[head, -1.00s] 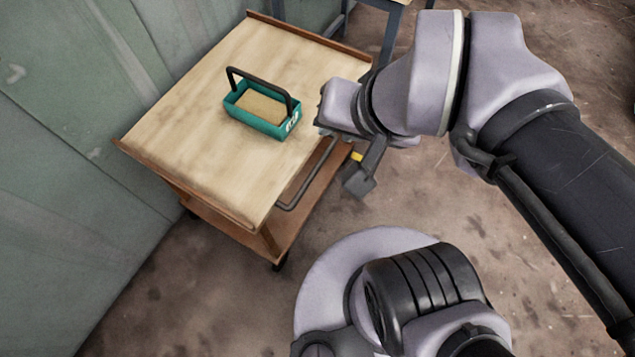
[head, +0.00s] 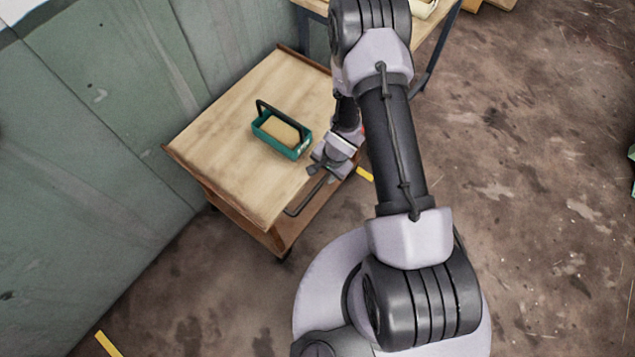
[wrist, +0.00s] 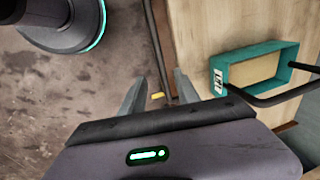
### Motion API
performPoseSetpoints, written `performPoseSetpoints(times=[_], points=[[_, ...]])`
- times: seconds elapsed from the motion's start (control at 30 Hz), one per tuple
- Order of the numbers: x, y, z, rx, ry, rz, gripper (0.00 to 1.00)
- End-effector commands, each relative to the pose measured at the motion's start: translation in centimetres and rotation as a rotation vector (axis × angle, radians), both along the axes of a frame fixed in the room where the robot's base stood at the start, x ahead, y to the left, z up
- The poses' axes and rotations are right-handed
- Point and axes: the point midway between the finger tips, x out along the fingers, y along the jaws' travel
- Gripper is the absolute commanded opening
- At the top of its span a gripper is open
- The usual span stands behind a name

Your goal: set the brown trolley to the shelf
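The brown trolley (head: 235,175) stands against the green wall at left, with a pale wooden top, a raised brown rim and a lower deck. Its dark bar handle (head: 305,198) is on the side facing me. My gripper (head: 320,168) is at that side, close above the handle. In the wrist view, my gripper (wrist: 159,77) has its fingers apart, with the handle bar (wrist: 156,45) running between them in the picture. I cannot tell whether they touch it. I cannot identify a shelf in view.
A teal tote (head: 282,134) with a black handle sits on the trolley top, near my gripper. A wooden-topped table (head: 434,45) with dark legs stands behind. The green wall (head: 90,130) borders the trolley's left. Open floor (head: 540,220) lies to the right.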

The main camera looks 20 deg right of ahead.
Motion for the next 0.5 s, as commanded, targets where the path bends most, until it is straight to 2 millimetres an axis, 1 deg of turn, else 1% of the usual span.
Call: performPoseSetpoints(times=[0.03, 0.2, 0.33, 0.4, 0.5], points=[[0.2, 0.2, -2.2, 0.0, 0.002, -0.001, 0.38], [1.0, 0.8, -7.1, -0.001, 0.002, 0.0, 0.38], [1.5, 1.1, -9.9, -0.001, 0.0, 0.0, 0.38], [1.7, 1.2, -10.8, -0.001, 0.0, -0.001, 0.38], [1.8, 1.3, -11.6, -0.001, 0.0, 0.0, 0.38]])
